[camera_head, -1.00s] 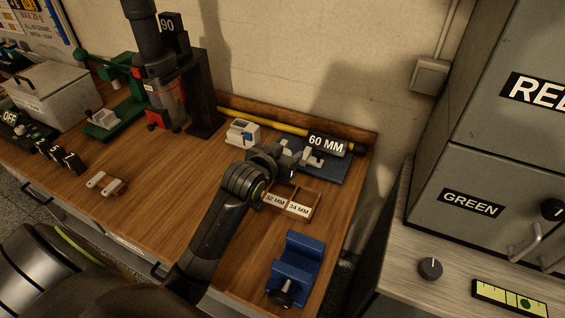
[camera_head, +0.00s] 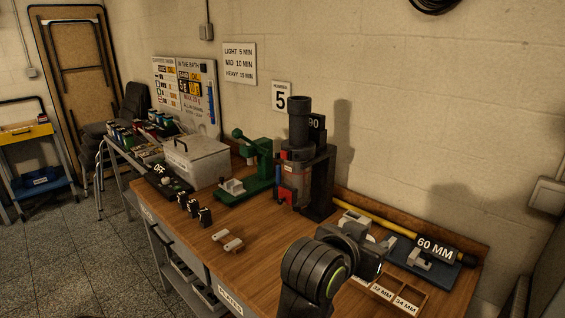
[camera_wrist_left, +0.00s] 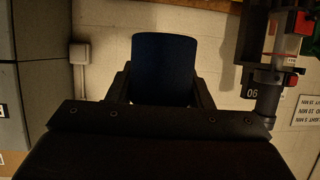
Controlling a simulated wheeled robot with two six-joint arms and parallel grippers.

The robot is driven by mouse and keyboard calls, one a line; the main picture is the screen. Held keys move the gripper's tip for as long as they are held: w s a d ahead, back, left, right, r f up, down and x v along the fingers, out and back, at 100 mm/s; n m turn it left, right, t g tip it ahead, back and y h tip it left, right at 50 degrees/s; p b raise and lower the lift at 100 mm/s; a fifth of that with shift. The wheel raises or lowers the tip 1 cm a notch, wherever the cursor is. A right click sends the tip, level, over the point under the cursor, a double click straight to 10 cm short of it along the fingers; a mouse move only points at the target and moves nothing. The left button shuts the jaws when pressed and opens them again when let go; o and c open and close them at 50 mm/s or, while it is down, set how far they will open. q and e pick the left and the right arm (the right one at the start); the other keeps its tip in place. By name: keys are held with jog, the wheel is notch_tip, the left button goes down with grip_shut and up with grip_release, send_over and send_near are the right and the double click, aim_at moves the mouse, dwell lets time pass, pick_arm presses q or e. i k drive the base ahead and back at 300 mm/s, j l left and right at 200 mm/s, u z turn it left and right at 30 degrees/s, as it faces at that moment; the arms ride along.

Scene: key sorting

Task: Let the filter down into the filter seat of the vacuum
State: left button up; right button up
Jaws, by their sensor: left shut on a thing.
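A dark blue, round-sided piece (camera_wrist_left: 165,65), which I take to be the filter, sits between the fingers of my left gripper in the left wrist view. My left gripper (camera_head: 378,257) is shut on it, above the right part of the wooden bench in the head view. The filter cannot be made out there, hidden by the gripper. The upright dark machine with a clear canister and red parts (camera_head: 297,172), likely the vacuum, stands on the bench behind and left of the gripper, apart from it. Its filter seat cannot be made out. My right gripper is not in view.
A labelled wooden tray (camera_head: 408,293) is near the gripper. A green press (camera_head: 256,172) and grey box (camera_head: 196,160) stand left. Bare wood lies front-centre.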

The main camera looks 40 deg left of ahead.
aim_at(299, 106)
jog(key=i+u, duration=0.1)
jog(key=u, duration=0.35)
jog(key=i+l+u, duration=0.1)
jog(key=u, duration=0.35)
jog(key=i+u, duration=0.1)
jog(key=u, duration=0.3)
